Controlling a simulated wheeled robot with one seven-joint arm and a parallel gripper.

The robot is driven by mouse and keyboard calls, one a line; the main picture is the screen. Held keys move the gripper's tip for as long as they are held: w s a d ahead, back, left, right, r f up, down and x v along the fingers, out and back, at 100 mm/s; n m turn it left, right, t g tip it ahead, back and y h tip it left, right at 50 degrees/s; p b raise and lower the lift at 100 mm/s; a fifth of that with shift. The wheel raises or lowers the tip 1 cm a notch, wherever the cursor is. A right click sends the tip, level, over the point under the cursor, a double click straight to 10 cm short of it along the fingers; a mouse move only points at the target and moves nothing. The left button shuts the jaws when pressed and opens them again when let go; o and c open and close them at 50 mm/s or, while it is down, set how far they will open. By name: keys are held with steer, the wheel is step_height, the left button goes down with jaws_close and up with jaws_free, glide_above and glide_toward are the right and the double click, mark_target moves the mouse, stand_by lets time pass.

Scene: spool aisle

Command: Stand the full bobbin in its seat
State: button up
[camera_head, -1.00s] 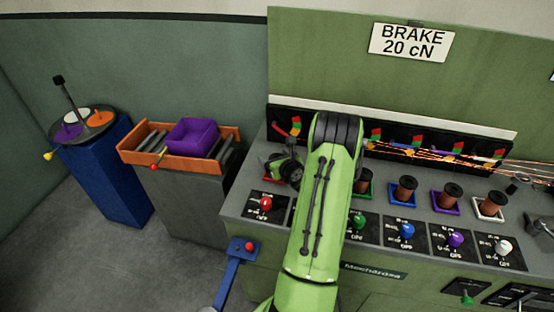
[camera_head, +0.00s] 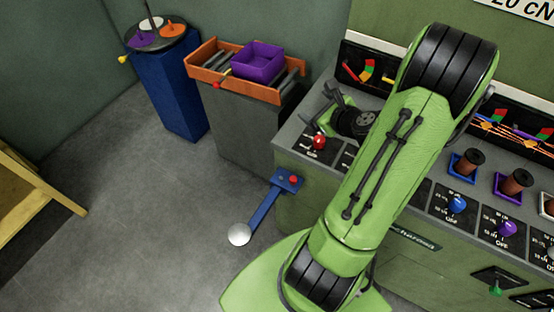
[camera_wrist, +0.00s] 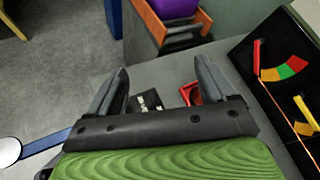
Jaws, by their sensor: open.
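Brown bobbins stand upright in coloured square seats on the bench, one in the blue seat (camera_head: 453,171) and one in the purple seat (camera_head: 500,190). I cannot tell whether any of these is the full bobbin. My gripper (camera_head: 328,106) is open and empty over the left end of the bench, near the red knob (camera_head: 320,142). In the wrist view, a red square seat (camera_wrist: 186,97) shows between the open fingers of my gripper (camera_wrist: 162,80), with no bobbin visible in it. My arm hides the middle of the bench.
A purple bin (camera_head: 258,61) sits on the orange-edged roller stand (camera_head: 204,75) left of the bench. A round tray (camera_head: 160,40) with coloured discs tops a blue pedestal (camera_head: 172,95). A blue arm with a red button (camera_head: 293,180) juts from the bench.

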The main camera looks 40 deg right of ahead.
steer(key=a+r+n+g+y, duration=0.2)
steer(key=a+r+n, duration=0.1)
steer(key=a+n, duration=0.65)
steer(key=a+r+n+g+y, duration=0.2)
steer(key=a+r+n+g, duration=0.1)
steer(key=a+n, duration=0.7)
steer(key=s+a+r+n+h, duration=0.1)
steer(key=s+a+r+n, duration=0.1)
steer(key=s+n, duration=0.4)
steer(key=s+a+r+n+g, duration=0.1)
steer(key=s+a+r+n, duration=0.2)
steer(key=s+a+n, duration=0.2)
steer(key=s+n, duration=0.2)
steer(key=s, duration=0.1)
steer(key=shift+s+r+g+h, duration=0.3)
steer(key=shift+s+h, duration=0.05)
steer(key=shift+h, duration=0.05)
steer(key=shift+a+n, duration=0.15)
steer(key=shift+n, duration=0.1)
